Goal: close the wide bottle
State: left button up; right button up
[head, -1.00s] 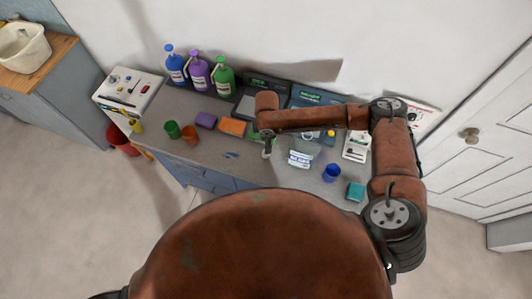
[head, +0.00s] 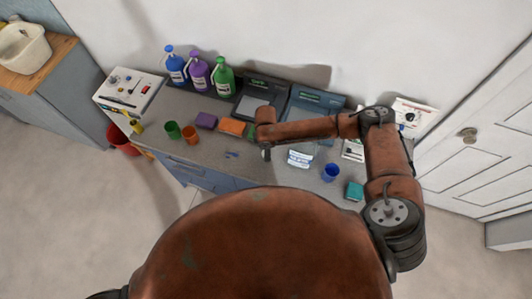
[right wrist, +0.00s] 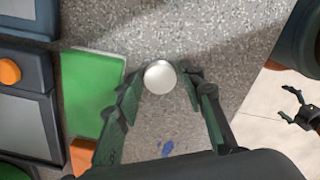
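My left gripper (right wrist: 291,106) shows small at the right of that view, fingers apart and empty over the floor. It is not in the head view.
Blue, purple and green pump bottles (head: 223,77) stand at the back. Green and orange cups (head: 190,133), purple and orange blocks (head: 232,126) lie to the left. A blue cup (head: 330,172) and teal block (head: 354,191) stand right of the container. The bench front has bare room.

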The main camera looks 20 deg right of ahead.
jog(key=shift+c, duration=0.3)
jog(key=c, duration=0.4)
jog(key=shift+r, duration=0.1)
notch_tip(320, 180, up, 10)
jog(key=shift+f+b, duration=0.1)
jog(key=shift+b, duration=0.25)
